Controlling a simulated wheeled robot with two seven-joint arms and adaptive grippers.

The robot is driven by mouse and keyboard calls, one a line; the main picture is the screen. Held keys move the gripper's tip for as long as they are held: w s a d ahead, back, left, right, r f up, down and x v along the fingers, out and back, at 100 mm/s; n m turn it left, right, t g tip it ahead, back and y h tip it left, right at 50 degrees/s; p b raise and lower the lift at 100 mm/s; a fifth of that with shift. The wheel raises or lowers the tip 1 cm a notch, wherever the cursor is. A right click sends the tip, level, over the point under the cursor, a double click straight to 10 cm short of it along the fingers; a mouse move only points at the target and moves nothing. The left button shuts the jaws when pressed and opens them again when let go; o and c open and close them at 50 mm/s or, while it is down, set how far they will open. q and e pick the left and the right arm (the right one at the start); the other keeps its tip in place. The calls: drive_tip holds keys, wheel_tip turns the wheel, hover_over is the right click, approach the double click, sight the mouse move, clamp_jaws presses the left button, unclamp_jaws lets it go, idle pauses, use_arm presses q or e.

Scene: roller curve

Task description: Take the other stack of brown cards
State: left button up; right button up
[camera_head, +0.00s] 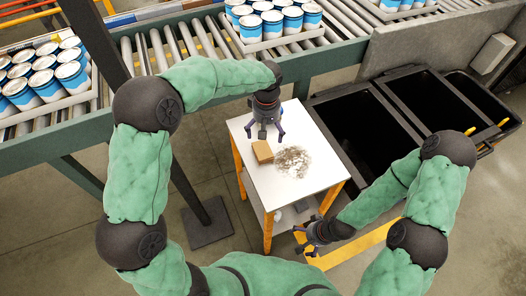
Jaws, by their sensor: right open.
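A small brown block that looks like a stack of brown cards (262,151) lies on the white top of a small table (310,185), near its left edge. A grey-white speckled round patch (292,161) is on the tabletop right of the stack.
A roller conveyor (190,40) runs behind the table, carrying trays of blue-and-white cans (275,20). Black open bins (350,125) stand right of the table. A dark post with a square foot (208,222) stands at left. The tabletop's front part is clear.

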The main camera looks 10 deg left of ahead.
use_arm(q)
drive_tip(key=b, duration=0.1)
hover_over(266, 148)
wheel_tip(266, 148, down, 5)
drive_tip(key=shift+w+a+r, duration=0.1)
drive_tip(key=shift+w+r, duration=0.05)
drive_tip(key=shift+r, duration=0.05)
drive_tip(key=f+b, duration=0.2)
drive_tip(key=f, duration=0.3)
drive_tip(key=shift+s+b, duration=0.2)
drive_tip(key=shift+b, duration=0.1)
drive_tip(key=c, duration=0.9)
